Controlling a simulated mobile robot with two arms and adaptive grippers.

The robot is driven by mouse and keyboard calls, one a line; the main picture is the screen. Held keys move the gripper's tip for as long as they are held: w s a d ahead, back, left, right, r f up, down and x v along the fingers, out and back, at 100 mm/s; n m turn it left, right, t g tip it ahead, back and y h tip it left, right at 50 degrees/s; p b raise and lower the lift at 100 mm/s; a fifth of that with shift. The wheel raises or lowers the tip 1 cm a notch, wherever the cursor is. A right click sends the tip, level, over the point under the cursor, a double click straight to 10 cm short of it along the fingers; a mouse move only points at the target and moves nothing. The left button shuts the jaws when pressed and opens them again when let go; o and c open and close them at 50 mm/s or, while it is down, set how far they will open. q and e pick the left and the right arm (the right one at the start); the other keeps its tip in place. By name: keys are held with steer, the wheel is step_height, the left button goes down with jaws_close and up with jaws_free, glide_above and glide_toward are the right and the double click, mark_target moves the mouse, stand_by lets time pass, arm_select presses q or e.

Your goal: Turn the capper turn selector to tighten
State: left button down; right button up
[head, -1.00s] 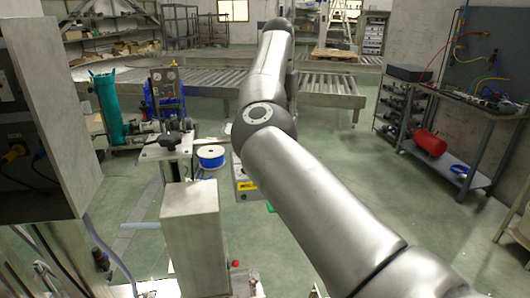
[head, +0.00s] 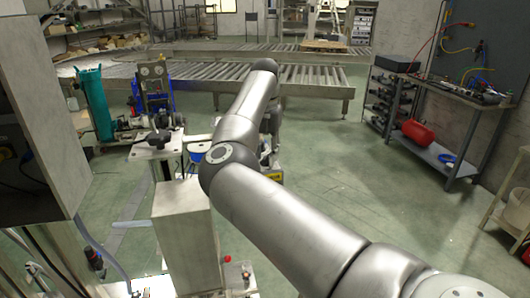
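I cannot make out a turn selector marked for tighten. My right arm crosses the view from the lower right to the upper middle. My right gripper (head: 270,142) is mostly hidden behind that arm, and its fingers cannot be read. My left gripper is not in view.
A red button (head: 228,259) shows low by the column. A blue spool (head: 197,150) and green cylinder (head: 95,103) stand beyond it. A roller conveyor (head: 320,83) crosses the back. A steel bench (head: 455,105) stands right. Green floor (head: 350,165) between is clear.

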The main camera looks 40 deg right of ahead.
jaws_close()
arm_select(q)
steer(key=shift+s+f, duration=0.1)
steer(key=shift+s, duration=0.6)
